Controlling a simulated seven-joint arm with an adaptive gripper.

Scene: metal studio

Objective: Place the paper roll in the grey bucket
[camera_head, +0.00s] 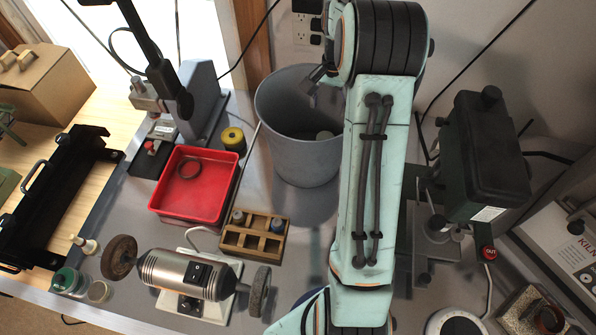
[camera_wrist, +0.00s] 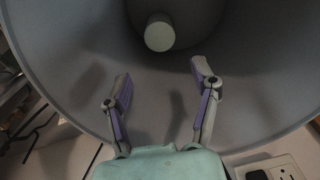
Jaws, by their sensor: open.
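The grey bucket (camera_head: 303,162) stands on the bench at the back centre, left of my arm. In the wrist view its inside wall (camera_wrist: 55,55) fills most of the picture. The paper roll (camera_wrist: 159,34), a pale cylinder with its round end towards the camera, is inside the bucket. My gripper (camera_wrist: 161,75) is open and empty, with both fingers apart from the roll. In the head view my gripper (camera_head: 317,77) is partly hidden by my arm, at the bucket's upper rim.
A red tray (camera_head: 180,205) holding a ring lies left of the bucket. A wooden block holder (camera_head: 252,237) and a bench grinder (camera_head: 185,273) are in front. A yellow spool (camera_head: 233,138) is beside the bucket. A dark green machine (camera_head: 487,150) stands right of my arm.

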